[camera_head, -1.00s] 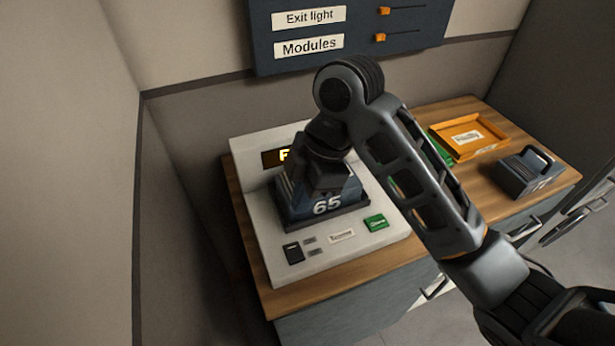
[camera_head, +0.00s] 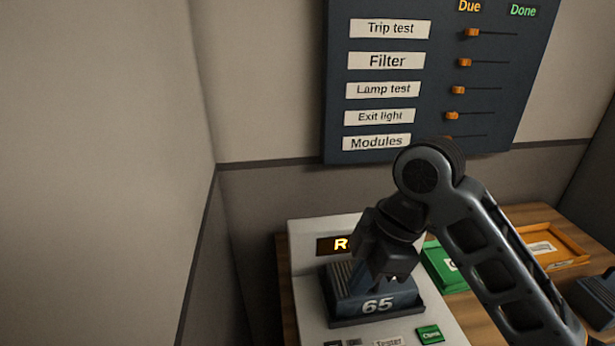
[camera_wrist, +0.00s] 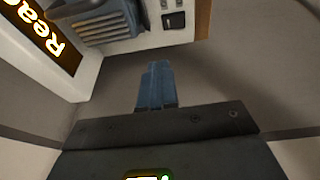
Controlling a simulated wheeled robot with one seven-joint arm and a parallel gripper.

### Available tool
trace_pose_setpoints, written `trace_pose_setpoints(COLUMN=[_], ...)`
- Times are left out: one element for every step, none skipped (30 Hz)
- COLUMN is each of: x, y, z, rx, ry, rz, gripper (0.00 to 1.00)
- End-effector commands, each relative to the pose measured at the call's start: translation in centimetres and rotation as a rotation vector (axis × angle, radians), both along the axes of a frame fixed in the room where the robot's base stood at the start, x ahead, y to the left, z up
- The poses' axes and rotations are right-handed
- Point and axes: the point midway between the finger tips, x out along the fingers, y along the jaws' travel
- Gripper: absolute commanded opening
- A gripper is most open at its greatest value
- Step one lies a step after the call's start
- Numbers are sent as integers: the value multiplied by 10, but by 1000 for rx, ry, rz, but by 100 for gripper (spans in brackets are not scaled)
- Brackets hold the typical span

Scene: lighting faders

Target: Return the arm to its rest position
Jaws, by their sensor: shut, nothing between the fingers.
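My gripper (camera_head: 388,278) is above and just in front of the blue module marked 65 (camera_head: 376,305) in the head view, and its wrist hides part of the module's top. In the wrist view the blue fingers (camera_wrist: 156,85) are together with nothing between them. The module sits in the white tester (camera_head: 308,298), upright in its dark tray.
A dark fader panel (camera_head: 336,90) hangs on the wall behind, with several orange sliders toward the Due side; my arm covers part of its lowest row. A green tray (camera_head: 437,262), an orange tray (camera_head: 578,243) and a dark module (camera_head: 597,297) are on the wooden counter at right.

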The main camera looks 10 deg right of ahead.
Motion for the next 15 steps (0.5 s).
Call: trace_pose_setpoints(x=[-1, -1, -2, -2, -2, -3, -3, -4, -5, -6, -7, -9, -10, -12, -14], y=[5, 9, 17, 25, 33, 45, 55, 65, 77, 86, 94, 103, 109, 114, 120], z=[-2, -3, -5, -6, -8, -11, -13, -14, -16, -17, -19, -20, -21, -22, -25], rx=[15, 31, 59, 86, 116, 166, 205, 246, 302, 343, 382, 432, 469, 504, 548], ry=[-4, -8, -17, -26, -36, -50, -62, -73, -87, -96, -106, -115, -124, -131, -138], rz=[-7, -15, -30, -44, -64, -97, -124, -155, -199, -235, -270, -318, -355, -393, -443], gripper=[0, 0, 0, 0, 0, 0, 0, 0, 0, 0, 0, 0, 0, 0, 0])
